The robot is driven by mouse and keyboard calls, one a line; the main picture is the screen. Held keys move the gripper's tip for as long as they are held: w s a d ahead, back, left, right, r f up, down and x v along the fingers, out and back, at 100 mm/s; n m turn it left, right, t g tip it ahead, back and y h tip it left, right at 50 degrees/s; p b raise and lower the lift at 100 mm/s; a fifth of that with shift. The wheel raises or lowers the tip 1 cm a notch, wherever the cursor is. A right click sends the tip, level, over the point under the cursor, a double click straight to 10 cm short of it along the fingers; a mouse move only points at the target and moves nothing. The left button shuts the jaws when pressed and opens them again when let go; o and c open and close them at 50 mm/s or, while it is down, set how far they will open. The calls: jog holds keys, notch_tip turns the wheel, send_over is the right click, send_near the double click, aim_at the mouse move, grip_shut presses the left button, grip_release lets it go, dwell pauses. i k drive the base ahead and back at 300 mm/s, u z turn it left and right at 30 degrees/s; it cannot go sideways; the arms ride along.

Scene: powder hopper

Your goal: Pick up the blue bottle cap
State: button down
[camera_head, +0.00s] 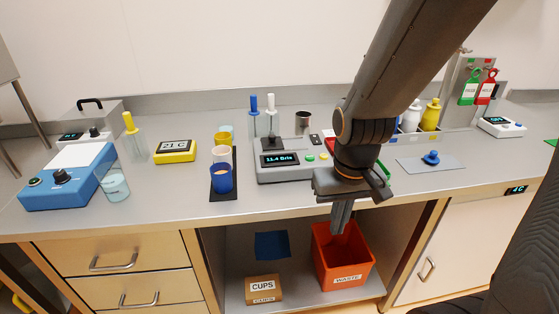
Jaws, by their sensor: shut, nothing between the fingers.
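A small blue cap-like piece (431,158) sits on a grey-blue mat (412,165) on the counter, right of my arm. It looks like the blue bottle cap. My gripper (340,226) hangs fingers down in front of the counter's front edge, left of the cap and nearer to the camera, above the orange waste bin. Its fingers are shut with nothing between them. The gripper is well apart from the cap, and nothing hides the cap.
A scale (285,160) stands left of my gripper. White (411,117) and yellow (431,115) bottles stand behind the mat. A blue cup (221,178) is on a dark tray at left. Below is the waste bin (342,258). The counter right of the mat is clear.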

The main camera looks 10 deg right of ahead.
aim_at(431, 159)
jog(key=z, duration=1.15)
